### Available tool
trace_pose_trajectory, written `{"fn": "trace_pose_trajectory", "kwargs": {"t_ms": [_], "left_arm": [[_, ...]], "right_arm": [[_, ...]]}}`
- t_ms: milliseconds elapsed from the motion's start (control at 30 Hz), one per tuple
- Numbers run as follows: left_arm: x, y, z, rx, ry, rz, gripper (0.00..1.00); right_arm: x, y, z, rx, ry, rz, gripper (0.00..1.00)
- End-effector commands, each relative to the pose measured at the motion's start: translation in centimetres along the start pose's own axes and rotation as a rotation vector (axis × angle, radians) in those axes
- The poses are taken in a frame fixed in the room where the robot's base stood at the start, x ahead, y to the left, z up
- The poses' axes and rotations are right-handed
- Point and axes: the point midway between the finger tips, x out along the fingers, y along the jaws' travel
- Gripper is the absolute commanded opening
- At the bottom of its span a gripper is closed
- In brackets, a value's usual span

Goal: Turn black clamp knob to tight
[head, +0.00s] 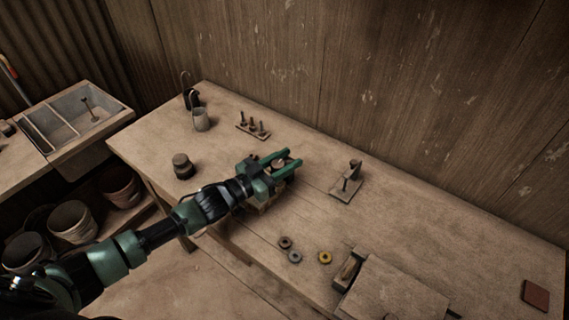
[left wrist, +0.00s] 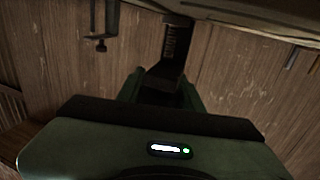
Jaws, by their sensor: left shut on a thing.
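My left gripper (head: 286,161) reaches over the workbench from the left, its two green fingers on either side of a small roundish thing (head: 279,164). It is shut on this thing, which I take to be the black clamp knob, though the fingers hide most of it. In the left wrist view a dark piece (left wrist: 160,88) sits between the green fingers, below a dark threaded bar (left wrist: 174,40). A wooden block shows partly under the gripper. I cannot tell how tight the knob is. My right gripper is not in view.
A metal stand with an upright handle (head: 346,182) is right of the gripper. A rack of small stamps (head: 253,126), a cup (head: 201,119) and a dark jar (head: 182,166) stand on the left. Several rings, one a yellow ring (head: 325,258), lie in front.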

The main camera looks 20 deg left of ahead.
Motion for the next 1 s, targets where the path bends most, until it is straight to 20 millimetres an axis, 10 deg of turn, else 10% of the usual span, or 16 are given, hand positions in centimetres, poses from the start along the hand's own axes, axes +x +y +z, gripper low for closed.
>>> {"fn": "trace_pose_trajectory", "kwargs": {"t_ms": [600, 633, 700, 1000], "left_arm": [[-0.1, 0.4, -0.2, -0.004, 0.002, 0.149, 0.0], [-0.1, 0.4, -0.2, -0.004, 0.002, 0.148, 0.39], [-0.1, 0.3, -0.2, -0.004, 0.002, 0.148, 0.56], [-0.2, 0.3, 0.0, -0.003, -0.001, 0.147, 0.56]], "right_arm": [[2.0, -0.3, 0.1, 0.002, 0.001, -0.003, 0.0], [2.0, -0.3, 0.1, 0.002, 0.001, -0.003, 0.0], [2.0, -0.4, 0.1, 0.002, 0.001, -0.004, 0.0], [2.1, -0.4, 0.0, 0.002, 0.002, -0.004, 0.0]]}}
